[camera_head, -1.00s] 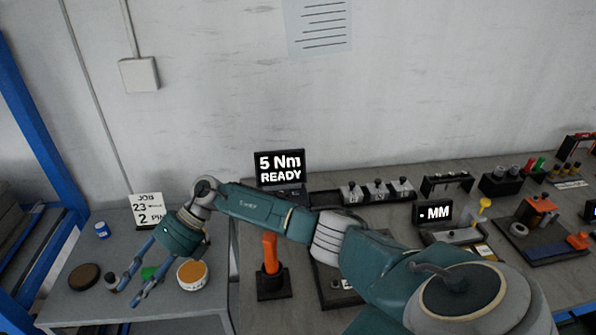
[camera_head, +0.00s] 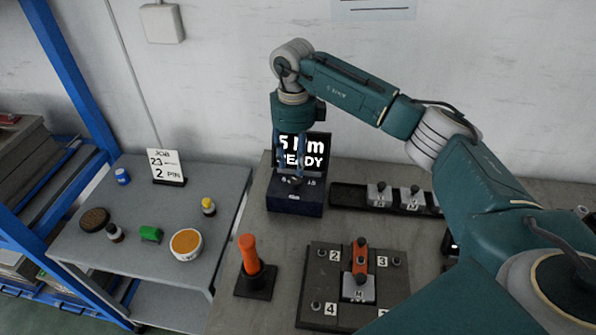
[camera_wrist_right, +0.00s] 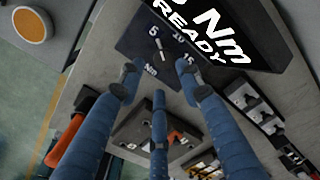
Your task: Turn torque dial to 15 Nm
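The torque unit is a dark blue box (camera_head: 296,205) with a black display (camera_head: 318,152) behind it. The display reads 5 Nm READY, its first digit partly covered by my gripper. In the right wrist view the dial (camera_wrist_right: 160,52) sits on the panel between the marks 5, 10 and 15; its exact pointing is hard to tell. My right gripper (camera_head: 292,172) points down over the dial in the head view. It also shows in the right wrist view (camera_wrist_right: 162,86), its blue fingers spread apart with nothing between them. Contact with the dial cannot be told. My left gripper is not in view.
An orange-handled tool (camera_head: 250,258) stands in a black holder in front of the box. A dark fixture plate (camera_head: 325,272) with numbered posts lies to its right. A long black tray (camera_head: 350,196) with grey parts is right of the box. Small items stand on the grey side table (camera_head: 205,180).

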